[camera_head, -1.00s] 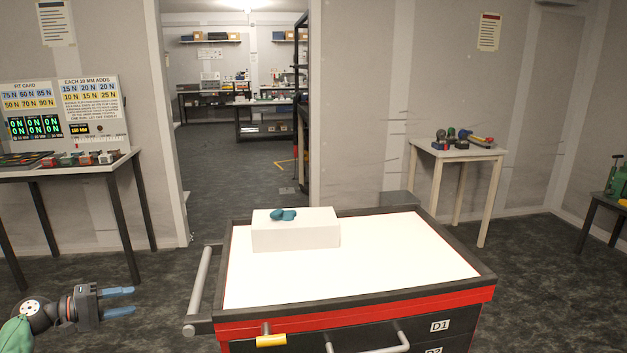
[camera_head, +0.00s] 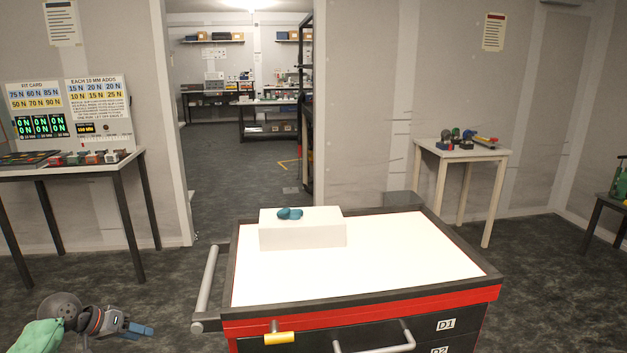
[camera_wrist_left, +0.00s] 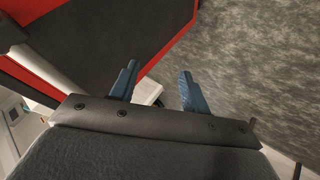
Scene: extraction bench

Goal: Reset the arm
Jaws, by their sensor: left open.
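My left gripper (camera_head: 141,329) is low at the left of the head view, left of the red and black cart and apart from it. Its blue fingers show separated in the left wrist view (camera_wrist_left: 159,86), with nothing between them. My right gripper is not in view.
The cart (camera_head: 460,300) has a white top (camera_head: 380,265), a side handle (camera_head: 207,283) and drawers. A white block (camera_head: 302,236) on it carries a small teal object (camera_head: 289,213). Tables stand at left (camera_head: 75,172) and right (camera_head: 465,152). A doorway opens behind; grey floor is clear around the cart.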

